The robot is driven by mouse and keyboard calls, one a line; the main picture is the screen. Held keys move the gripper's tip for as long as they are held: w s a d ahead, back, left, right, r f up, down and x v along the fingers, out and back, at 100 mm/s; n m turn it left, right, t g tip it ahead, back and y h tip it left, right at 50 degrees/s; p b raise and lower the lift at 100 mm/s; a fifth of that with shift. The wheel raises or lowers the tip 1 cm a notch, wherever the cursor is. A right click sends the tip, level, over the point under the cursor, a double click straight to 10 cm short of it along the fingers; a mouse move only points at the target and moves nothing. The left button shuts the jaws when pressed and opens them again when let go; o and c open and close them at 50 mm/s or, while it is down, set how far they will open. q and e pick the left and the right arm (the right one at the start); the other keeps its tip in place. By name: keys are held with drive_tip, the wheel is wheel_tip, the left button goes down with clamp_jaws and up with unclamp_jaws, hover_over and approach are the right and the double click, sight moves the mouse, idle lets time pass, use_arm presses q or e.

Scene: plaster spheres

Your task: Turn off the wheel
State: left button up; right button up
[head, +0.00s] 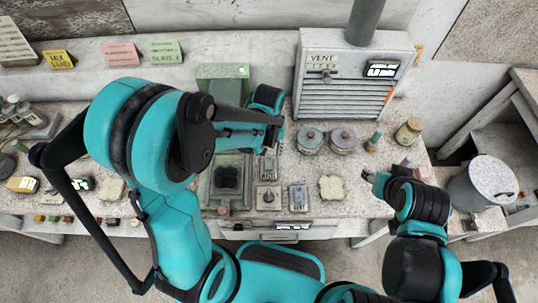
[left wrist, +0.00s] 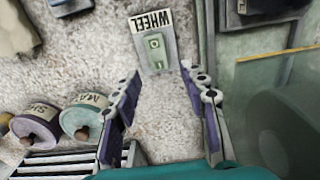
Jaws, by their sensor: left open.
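A small plate marked WHEEL (left wrist: 153,38) carries a pale green switch (left wrist: 156,50) with two buttons, O and I. In the left wrist view it lies on the speckled bench beyond my fingertips, clear of them. In the head view a small plate with a greenish block (head: 268,168), probably the same switch, is just below my left gripper (head: 270,138). My left gripper's two fingers (left wrist: 160,72) stand apart with nothing between them. My right gripper (head: 368,175) is over the bench at the right; its jaws are too small to read.
A vent box (head: 340,104) stands behind. Two lidded jars, one green (head: 310,138) and one purple (head: 343,138), sit in front of it. A knob plate (head: 268,198) and another small plate (head: 298,198) lie nearer me. A grey bin (head: 483,182) stands at right.

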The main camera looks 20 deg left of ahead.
sight(269, 159)
use_arm(q)
drive_tip(key=f, duration=0.2)
drive_tip(key=shift+w+f+b, duration=0.2)
drive_tip(key=shift+f+b, duration=0.1)
drive_tip(key=shift+f, duration=0.05)
drive_tip(key=shift+s+f, duration=0.1)
drive_tip(key=shift+f, duration=0.2)
